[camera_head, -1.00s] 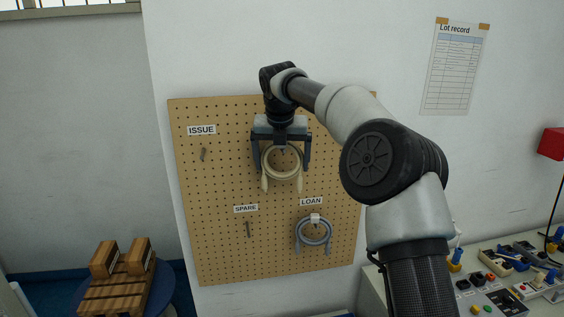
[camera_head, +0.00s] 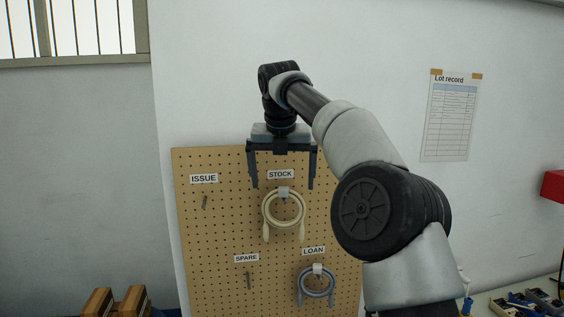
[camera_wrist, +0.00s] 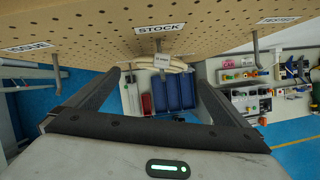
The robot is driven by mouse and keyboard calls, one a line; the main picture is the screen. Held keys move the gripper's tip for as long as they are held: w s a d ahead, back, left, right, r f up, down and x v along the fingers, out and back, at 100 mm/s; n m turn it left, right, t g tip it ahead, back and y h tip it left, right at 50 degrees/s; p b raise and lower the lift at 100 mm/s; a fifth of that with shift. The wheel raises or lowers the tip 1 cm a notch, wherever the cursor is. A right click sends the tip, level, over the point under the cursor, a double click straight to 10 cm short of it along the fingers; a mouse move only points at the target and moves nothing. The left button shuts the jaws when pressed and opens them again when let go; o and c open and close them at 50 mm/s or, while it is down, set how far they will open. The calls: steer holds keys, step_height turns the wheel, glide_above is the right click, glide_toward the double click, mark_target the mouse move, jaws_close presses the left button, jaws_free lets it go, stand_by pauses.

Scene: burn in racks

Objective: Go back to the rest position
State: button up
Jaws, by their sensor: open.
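My gripper (camera_head: 282,182) is open and empty in the head view, in front of the upper part of the pegboard (camera_head: 225,235). Its fingers point down, one on each side of the STOCK label (camera_head: 280,174). A cream coiled cable (camera_head: 284,224) hangs on the peg under that label, just below the fingertips and apart from them. In the wrist view the open fingers (camera_wrist: 160,85) show with the cream cable (camera_wrist: 178,66) beyond them, partly hidden by its tagged peg. A grey coiled cable (camera_head: 317,290) hangs under the LOAN label (camera_head: 313,251).
The ISSUE peg (camera_head: 205,202) and the SPARE peg (camera_head: 248,280) are bare. A Lot record sheet (camera_head: 450,118) is on the wall at right. Wooden blocks (camera_head: 118,302) stand at lower left, and a bench with parts (camera_head: 520,302) at lower right. Blue bins (camera_wrist: 173,92) show below.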

steer(key=s+r+m+h, duration=0.1)
steer(key=s+r+m, duration=0.5)
steer(key=s+r, duration=0.3)
steer(key=s+d+f+m, duration=0.4)
steer(key=s+f+m, duration=0.3)
steer(key=s+m, duration=0.2)
steer(key=s+d+f+m, duration=0.5)
steer(key=s+f+m, duration=0.3)
steer(key=s+m, duration=0.2)
steer(key=s+d+f+m+t+y, duration=0.1)
steer(key=s+d+f+m, duration=0.4)
steer(key=s+m, duration=0.5)
step_height(320, 180, down, 2)
steer(key=shift+s+d+f, duration=0.2)
steer(key=shift+s+d, duration=0.05)
steer(key=shift+s, duration=0.25)
steer(key=shift+c, duration=0.4)
